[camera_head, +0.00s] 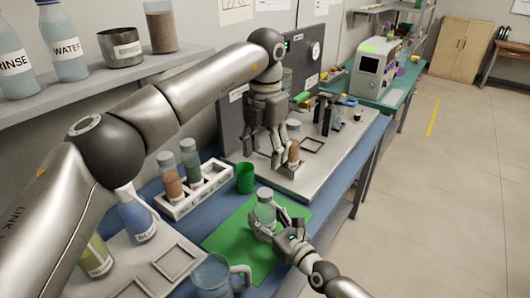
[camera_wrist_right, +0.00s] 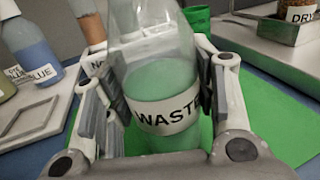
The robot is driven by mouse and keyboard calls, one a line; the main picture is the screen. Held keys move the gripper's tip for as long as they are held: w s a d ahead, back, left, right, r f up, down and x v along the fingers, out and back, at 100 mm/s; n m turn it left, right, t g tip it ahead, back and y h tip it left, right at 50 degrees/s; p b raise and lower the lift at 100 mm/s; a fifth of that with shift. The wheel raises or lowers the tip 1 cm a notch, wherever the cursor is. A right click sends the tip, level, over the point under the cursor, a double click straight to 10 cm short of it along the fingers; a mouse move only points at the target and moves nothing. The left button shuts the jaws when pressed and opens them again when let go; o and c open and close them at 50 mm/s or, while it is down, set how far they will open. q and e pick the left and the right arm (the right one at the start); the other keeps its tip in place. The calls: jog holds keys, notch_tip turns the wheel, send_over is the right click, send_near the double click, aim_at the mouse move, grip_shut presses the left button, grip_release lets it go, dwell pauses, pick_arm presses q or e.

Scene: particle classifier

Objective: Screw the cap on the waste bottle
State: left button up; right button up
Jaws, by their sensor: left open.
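The waste bottle (camera_head: 264,214), clear with green contents and a WASTE label, stands upright on the green mat (camera_head: 225,240). My right gripper (camera_head: 268,226) has its fingers on both sides of it. In the right wrist view the bottle (camera_wrist_right: 160,85) sits between the two finger pads, which appear to touch it; its top is cut off there. In the head view a greyish top shows on the bottle; I cannot tell whether it is a cap. My left gripper (camera_head: 276,158) is open, pointing down, behind and above the bottle, beside a brown-filled jar (camera_head: 294,152).
A green cup (camera_head: 245,178) stands behind the mat. A white rack (camera_head: 205,190) with capped bottles is to its left. A blue wash bottle (camera_head: 137,220), trays and a clear jug (camera_head: 212,275) stand nearer.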

jog(key=o, duration=0.5)
jog(key=shift+o, duration=0.2)
jog(key=v, duration=1.2)
